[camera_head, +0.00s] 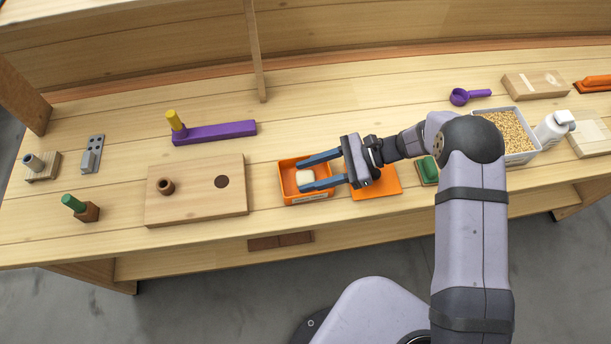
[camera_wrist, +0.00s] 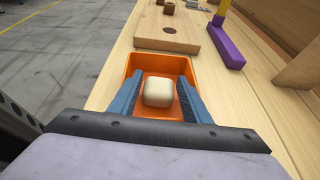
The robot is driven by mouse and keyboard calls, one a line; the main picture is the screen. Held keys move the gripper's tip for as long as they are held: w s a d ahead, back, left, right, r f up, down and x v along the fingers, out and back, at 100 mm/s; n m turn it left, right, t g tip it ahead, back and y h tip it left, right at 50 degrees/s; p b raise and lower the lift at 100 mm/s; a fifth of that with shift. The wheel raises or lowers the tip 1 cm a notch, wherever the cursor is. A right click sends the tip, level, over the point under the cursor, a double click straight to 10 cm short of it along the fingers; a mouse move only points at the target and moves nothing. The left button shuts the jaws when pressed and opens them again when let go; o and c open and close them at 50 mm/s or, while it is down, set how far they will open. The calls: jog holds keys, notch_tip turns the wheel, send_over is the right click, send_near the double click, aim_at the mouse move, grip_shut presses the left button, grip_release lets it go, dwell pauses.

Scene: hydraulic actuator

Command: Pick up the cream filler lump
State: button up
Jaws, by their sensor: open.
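The cream filler lump (camera_head: 305,176) is a small rounded block inside an orange tray (camera_head: 291,196) on the workbench. In the wrist view the lump (camera_wrist: 158,92) lies between the two blue fingers, with a visible gap on its right side. My gripper (camera_head: 308,172) is open and reaches over the tray from the right. In the wrist view the gripper (camera_wrist: 160,95) has one finger on each side of the lump. I cannot tell whether the left finger touches it.
A wooden board (camera_head: 200,205) with a brown ring lies left of the tray. An orange mat (camera_head: 388,186) is under my wrist on the right. A purple bar with a yellow peg (camera_head: 215,132) lies behind. A grain-filled bin (camera_head: 533,157) and white bottle (camera_head: 552,127) stand at right.

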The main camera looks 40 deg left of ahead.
aim_at(300, 177)
jog(key=shift+x, duration=1.35)
jog(key=c, duration=0.7)
jog(key=shift+r, duration=0.2)
jog(key=shift+r+b, duration=0.7)
jog(key=shift+r, duration=4.1)
